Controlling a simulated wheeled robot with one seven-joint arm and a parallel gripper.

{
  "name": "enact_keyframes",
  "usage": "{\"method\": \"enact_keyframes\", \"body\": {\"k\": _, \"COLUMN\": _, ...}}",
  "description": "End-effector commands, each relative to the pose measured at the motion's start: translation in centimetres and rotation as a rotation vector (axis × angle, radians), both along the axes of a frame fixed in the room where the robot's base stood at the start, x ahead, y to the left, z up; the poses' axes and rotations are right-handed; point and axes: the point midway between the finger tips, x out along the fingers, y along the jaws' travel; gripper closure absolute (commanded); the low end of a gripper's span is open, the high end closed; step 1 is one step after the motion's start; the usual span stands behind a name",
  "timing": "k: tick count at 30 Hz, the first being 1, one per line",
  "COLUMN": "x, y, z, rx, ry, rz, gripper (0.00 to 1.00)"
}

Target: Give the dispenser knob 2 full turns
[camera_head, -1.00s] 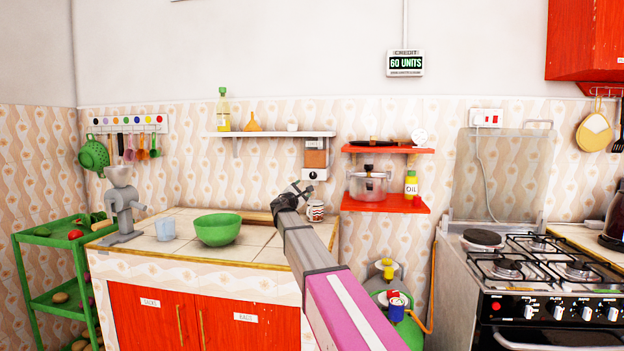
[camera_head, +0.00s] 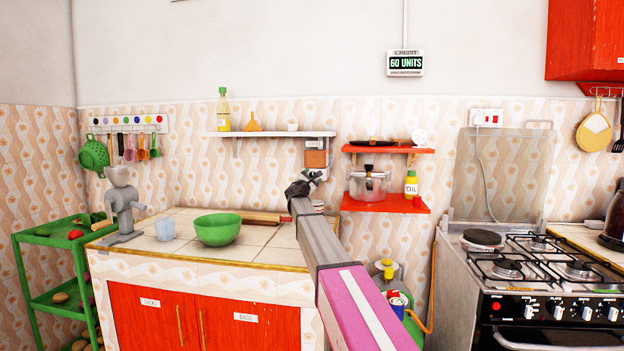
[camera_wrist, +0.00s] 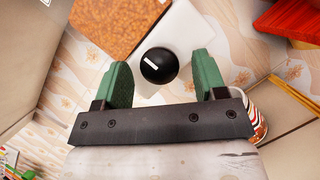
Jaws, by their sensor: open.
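The dispenser (camera_head: 316,158) hangs on the tiled wall under the right end of the white shelf, with a brown panel above a white lower part. Its round black knob (camera_wrist: 158,65) carries a white mark and shows in the wrist view on the white face (camera_wrist: 200,38). My gripper (camera_head: 304,184) is raised in front of the dispenser's lower part and hides the knob in the head view. In the wrist view my gripper (camera_wrist: 160,78) is open, with one green finger on each side of the knob. I see gaps between knob and fingers; the depth between them is hard to tell.
A mug (camera_head: 318,206) stands on the counter below my gripper. The red shelf (camera_head: 385,203) with a pot (camera_head: 367,186) and oil bottle (camera_head: 411,184) is close on the right. A white shelf (camera_head: 270,134) runs above. A green bowl (camera_head: 218,229) stands on the counter.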

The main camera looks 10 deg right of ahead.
Motion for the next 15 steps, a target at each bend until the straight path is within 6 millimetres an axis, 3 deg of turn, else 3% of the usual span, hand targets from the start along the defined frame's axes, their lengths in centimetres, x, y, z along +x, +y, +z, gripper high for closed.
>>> {"method": "enact_keyframes", "body": {"k": 10, "x": 0.53, "y": -0.32, "z": 0.19, "rx": 0.000, "ry": 0.000, "rz": 0.001, "gripper": 0.35}}
{"method": "enact_keyframes", "body": {"k": 15, "x": 0.52, "y": -0.32, "z": 0.20, "rx": 0.000, "ry": 0.001, "rz": 0.001, "gripper": 0.85}}
